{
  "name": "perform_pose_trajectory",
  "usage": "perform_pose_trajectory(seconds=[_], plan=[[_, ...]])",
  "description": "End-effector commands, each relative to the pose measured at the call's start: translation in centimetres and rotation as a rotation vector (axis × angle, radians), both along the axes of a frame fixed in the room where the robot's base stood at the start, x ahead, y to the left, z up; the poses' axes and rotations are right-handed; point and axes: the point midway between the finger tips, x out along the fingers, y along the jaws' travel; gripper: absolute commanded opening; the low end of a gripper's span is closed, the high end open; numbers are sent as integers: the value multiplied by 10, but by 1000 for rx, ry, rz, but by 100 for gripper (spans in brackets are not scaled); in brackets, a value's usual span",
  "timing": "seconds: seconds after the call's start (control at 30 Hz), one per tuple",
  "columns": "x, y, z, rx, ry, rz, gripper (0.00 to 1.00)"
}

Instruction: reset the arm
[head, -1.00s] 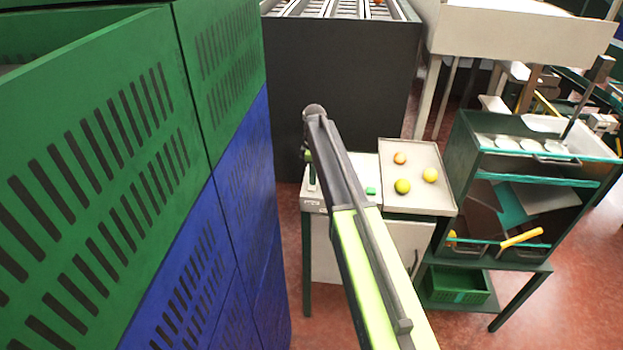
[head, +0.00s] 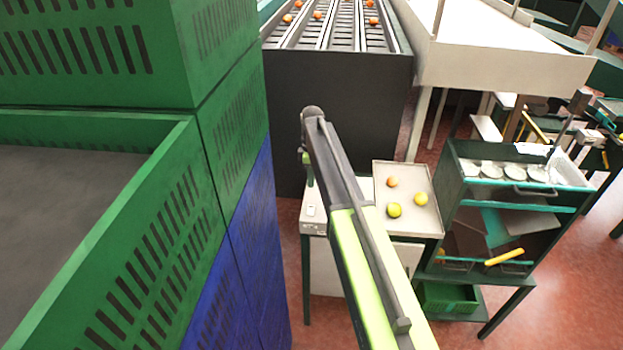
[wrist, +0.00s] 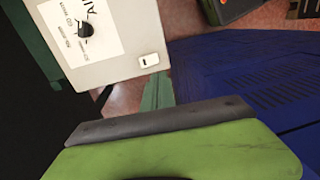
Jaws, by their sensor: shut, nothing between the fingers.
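My arm (head: 348,205) reaches forward from the bottom of the head view, lime green with a dark upper link. My gripper (head: 308,172) hangs down at its far end, partly hidden behind the arm, above the left side of a small pale table (head: 314,218). In the wrist view a green part of mine with a grey edge (wrist: 160,122) fills the bottom. The gripper is shut and empty.
Stacked green crates (head: 160,215) and blue crates (head: 252,240) stand close on the left. A tray (head: 408,174) on the table holds several orange and yellow-green fruits. A dark conveyor (head: 335,110) stands behind, and a green cart (head: 450,190) stands to the right. Red floor is clear at lower right.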

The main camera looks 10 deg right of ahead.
Motion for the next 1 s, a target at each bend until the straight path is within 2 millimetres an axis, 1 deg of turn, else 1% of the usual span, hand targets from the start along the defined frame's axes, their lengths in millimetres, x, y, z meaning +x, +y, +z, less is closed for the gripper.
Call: perform_pose_trajectory(seconds=[0.03, 0.43, 0.53, 0.63, 0.67, 0.7, 0.77, 0.8, 0.87, 0.9, 0.97, 1.0], plan=[[0, 0, 3, 0, 0, 0, 0], [0, 1, 0, 0, 0, 0, 0], [0, 1, -12, 0, 0, 1, 0], [-2, 0, -36, 0, 0, 0, 0], [-7, 0, -45, 0, 0, 0, 0], [-16, 0, -57, 0, 0, -1, 0], [-36, -1, -75, -1, -1, -2, 0], [-51, -2, -87, -2, -2, -5, 0], [-74, -3, -102, -7, -6, -35, 0], [-89, -4, -112, -11, -9, -66, 0], [-114, -5, -127, -18, -14, -127, 0], [-132, -6, -137, -24, -17, -180, 0]])
